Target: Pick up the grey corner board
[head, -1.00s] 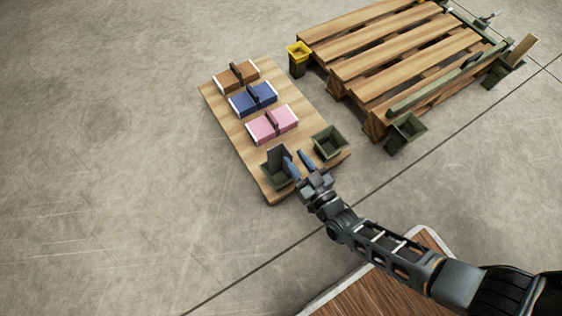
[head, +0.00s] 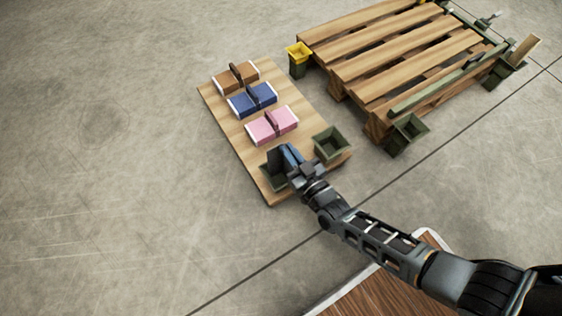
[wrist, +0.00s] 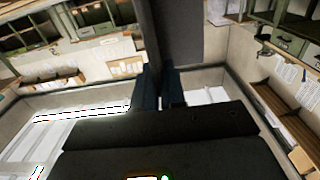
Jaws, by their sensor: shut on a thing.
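The grey corner board (head: 274,158) stands upright in a green bin (head: 268,180) at the front end of a low wooden board (head: 240,132). My gripper (head: 286,157) is shut on the corner board from the right side, just above the bin's rim. In the wrist view the corner board (wrist: 195,35) rises as a tall dark panel with an edge between two faces, between the fingertips (wrist: 160,88). Its lower end is hidden by the bin and my gripper.
Another green bin (head: 331,142) stands empty to the right. Pink (head: 272,126), blue (head: 252,101) and brown (head: 236,77) bundles lie behind. A slatted pallet (head: 395,55) with several bins around it stands at the back right. The floor at left is clear.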

